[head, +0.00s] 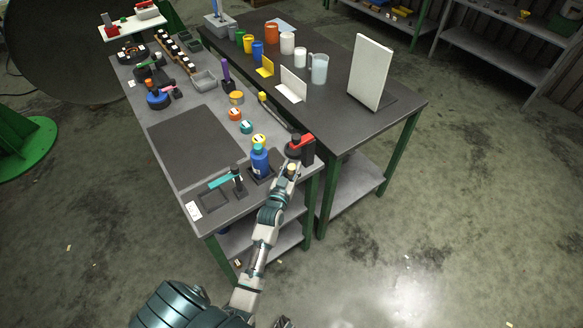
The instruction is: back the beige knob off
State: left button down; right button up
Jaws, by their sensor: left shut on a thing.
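My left gripper (290,173) is at the right front corner of the workbench, beside a dark device with a red top (302,141). It is shut on a small beige piece, which I take to be the beige knob (292,167). The fingers and my arm hide most of it, and its threads cannot be made out. A small grey part at the bottom edge may be my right gripper (283,322); its fingers cannot be read.
A blue bottle (260,162) stands just left of my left gripper. A teal-handled tool (225,179) lies near the bench's front edge. The dark mat (195,145) is clear. A second table (330,110) with cups and a white panel (370,72) stands behind.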

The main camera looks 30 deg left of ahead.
pick_arm(q)
jog(key=shift+r+h, duration=0.1)
jog(key=shift+h, duration=0.2)
jog(key=shift+m+h+p, duration=0.35)
jog(key=shift+m+h, duration=0.35)
jog(key=shift+h, duration=0.1)
jog(key=shift+a+m+t+h, duration=0.1)
jog(key=shift+m+t+h, duration=0.2)
jog(key=shift+h, duration=0.2)
pick_arm(e)
jog(key=shift+s+f, duration=0.65)
jog(key=shift+d, duration=0.15)
pick_arm(q)
jog(key=c, duration=0.8)
grip_release()
jog(key=shift+s, duration=0.2)
jog(key=s, duration=1.1)
jog(key=shift+s+d, duration=0.3)
jog(key=shift+d, duration=0.1)
jog(key=shift+f, duration=0.2)
